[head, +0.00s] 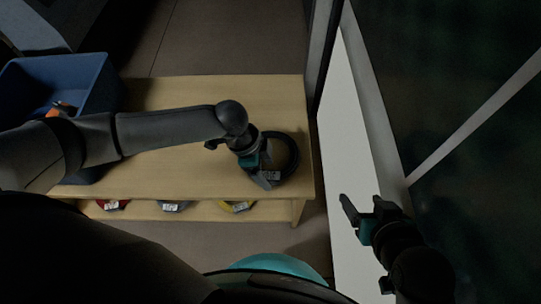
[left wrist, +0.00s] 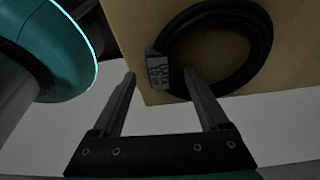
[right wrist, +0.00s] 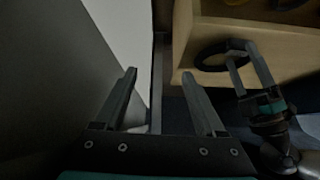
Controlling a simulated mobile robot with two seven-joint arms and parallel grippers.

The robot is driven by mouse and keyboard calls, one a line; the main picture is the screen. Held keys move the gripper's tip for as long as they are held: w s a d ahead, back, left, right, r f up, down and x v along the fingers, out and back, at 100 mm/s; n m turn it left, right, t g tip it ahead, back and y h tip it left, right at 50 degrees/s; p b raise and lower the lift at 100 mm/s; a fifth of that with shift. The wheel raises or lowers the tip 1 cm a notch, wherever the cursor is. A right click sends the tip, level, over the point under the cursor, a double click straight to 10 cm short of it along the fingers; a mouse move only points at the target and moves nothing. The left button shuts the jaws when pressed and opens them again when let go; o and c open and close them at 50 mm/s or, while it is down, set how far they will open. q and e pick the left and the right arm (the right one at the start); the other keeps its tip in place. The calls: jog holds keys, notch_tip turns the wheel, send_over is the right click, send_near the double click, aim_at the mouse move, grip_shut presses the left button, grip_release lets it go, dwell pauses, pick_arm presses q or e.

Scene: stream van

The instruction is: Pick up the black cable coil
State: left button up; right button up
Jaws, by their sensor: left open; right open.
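The black cable coil (head: 292,156) lies on the right end of the wooden bench top. My left gripper (head: 268,179) is at the coil's left front side in the head view. In the left wrist view, the coil (left wrist: 262,38) lies beyond my open left fingers (left wrist: 162,84), with a printed grey tag on its left side. The coil (right wrist: 203,56) also shows in the right wrist view with my left gripper's fingers over it. My right gripper (head: 362,205) is open and empty, to the right of the bench. Whether my left fingers touch the coil, I cannot tell.
The wooden bench (head: 180,92) has a lower shelf holding red (head: 113,205), grey (head: 174,206) and yellow (head: 238,206) tagged items. A blue crate (head: 95,85) with something orange inside stands at its left. A white panel (head: 350,130) runs close along the right.

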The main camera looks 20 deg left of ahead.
pick_arm(q)
jog(key=shift+d+f, duration=0.15)
jog(key=shift+f, duration=0.35)
grip_shut()
dwell(0.5)
